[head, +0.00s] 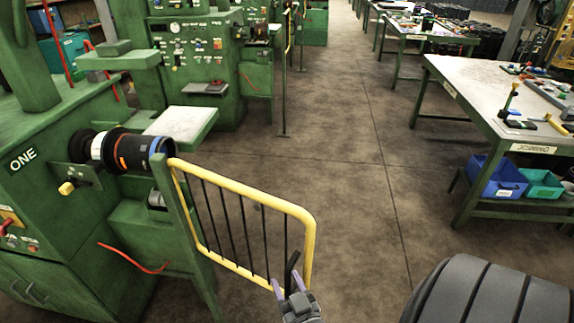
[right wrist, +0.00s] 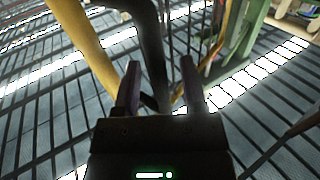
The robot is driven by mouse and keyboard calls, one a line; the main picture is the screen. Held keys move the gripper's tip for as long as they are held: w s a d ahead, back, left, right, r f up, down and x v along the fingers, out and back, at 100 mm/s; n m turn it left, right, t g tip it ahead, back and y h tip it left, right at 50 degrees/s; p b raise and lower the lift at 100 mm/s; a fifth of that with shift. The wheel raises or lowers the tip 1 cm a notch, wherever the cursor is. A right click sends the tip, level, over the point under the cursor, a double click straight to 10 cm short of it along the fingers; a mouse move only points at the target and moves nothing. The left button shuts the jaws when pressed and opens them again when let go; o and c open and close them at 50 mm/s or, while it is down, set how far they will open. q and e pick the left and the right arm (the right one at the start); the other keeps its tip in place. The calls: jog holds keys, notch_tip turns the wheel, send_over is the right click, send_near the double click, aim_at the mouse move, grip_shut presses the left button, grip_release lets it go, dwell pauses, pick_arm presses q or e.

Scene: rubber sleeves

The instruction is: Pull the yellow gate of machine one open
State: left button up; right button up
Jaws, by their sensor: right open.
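The yellow gate (head: 250,191) with black bars hangs from a green post (head: 172,210) beside the green machine marked ONE (head: 22,158). It stands upright, reaching out into the floor area. A black handle (head: 291,268) is at its free end; in the right wrist view the dark handle bar (right wrist: 152,50) curves down beside the yellow gate post (right wrist: 85,45). My right gripper (head: 288,284) is at this handle, low by the gate's free end. In the wrist view its open fingers (right wrist: 160,85) stand on both sides of the dark bar. My left gripper is not in view.
A workbench (head: 480,85) with tools and blue (head: 497,178) and teal (head: 540,184) bins stands at the right. Another green machine (head: 200,65) stands at the back. The concrete floor (head: 365,190) between gate and bench is clear.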

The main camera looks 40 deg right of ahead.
jog(key=v, duration=1)
jog(key=shift+w, duration=0.1)
jog(key=s+a+f+n+g+y+b, duration=0.2)
jog(key=a+f+g+b, duration=0.1)
jog(key=f, duration=0.7)
jog(key=s+a+f+n+g+y+b, duration=0.1)
jog(key=s+a+f+g+y+b, duration=0.2)
jog(key=f, duration=0.6)
jog(key=s+a+f+n+g+y+b, duration=0.2)
jog(key=f+g+b, duration=0.15)
jog(key=f, duration=0.65)
jog(key=s+d+f+n+g+b, duration=0.2)
jog(key=s+f+g, duration=0.4)
jog(key=s, duration=0.4)
jog(key=shift+d, duration=0.85)
jog(key=shift+f+g, duration=0.15)
jog(key=shift+g, duration=0.1)
